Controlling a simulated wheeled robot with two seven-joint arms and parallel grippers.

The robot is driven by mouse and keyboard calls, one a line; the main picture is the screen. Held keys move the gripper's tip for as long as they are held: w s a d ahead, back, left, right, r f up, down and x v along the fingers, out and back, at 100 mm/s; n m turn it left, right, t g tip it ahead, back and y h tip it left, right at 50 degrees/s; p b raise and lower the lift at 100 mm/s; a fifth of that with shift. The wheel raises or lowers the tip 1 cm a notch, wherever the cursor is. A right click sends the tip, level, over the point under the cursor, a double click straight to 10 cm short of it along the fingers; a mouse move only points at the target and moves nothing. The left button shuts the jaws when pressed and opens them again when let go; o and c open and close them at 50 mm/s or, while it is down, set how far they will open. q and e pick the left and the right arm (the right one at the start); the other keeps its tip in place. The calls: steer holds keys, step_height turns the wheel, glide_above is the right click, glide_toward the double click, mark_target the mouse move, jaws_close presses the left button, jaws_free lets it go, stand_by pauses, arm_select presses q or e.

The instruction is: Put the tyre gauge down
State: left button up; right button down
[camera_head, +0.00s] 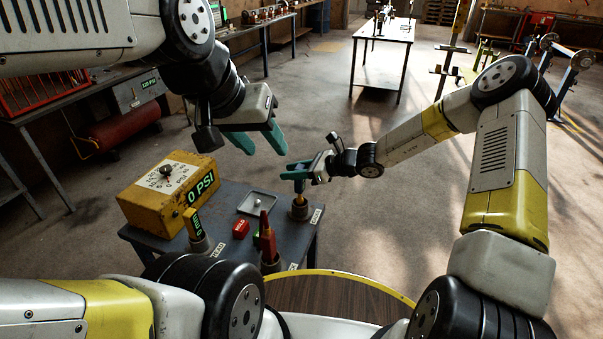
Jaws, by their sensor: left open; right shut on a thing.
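My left gripper (258,143) is open and empty above the table's back edge.
A yellow box reading 0 PSI (165,195) stands on the table's left. A shallow tray (257,204), a red block (241,229) and a red tool in a holder (267,238) are between the holders. A round wooden top (335,298) is in front.

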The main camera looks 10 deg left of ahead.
steer(key=shift+f, duration=2.25)
steer(key=c, duration=1)
jaws_free()
steer(key=v, duration=1.2)
steer(key=s+d+r+n+t+h, duration=0.1)
steer(key=s+d+r+n+h, duration=0.2)
steer(key=s+d+r+n, duration=0.3)
steer(key=s+d+r+n+t+h, duration=0.1)
steer(key=s+d+r+n+h, duration=0.3)
steer(key=s+r, duration=0.7)
steer(key=s+d+r+n+t+h, duration=0.1)
steer(key=s+d+r+n+h, duration=0.3)
steer(key=s+d+r+n, duration=0.4)
steer(key=shift+s+r+n+t, duration=0.15)
steer(key=shift+r+n, duration=0.2)
steer(key=shift+n, duration=0.35)
steer(key=shift+s+r+n+t, duration=0.15)
steer(key=shift+r+n, duration=0.2)
steer(key=shift+n, duration=0.35)
steer(key=shift+w, duration=0.1)
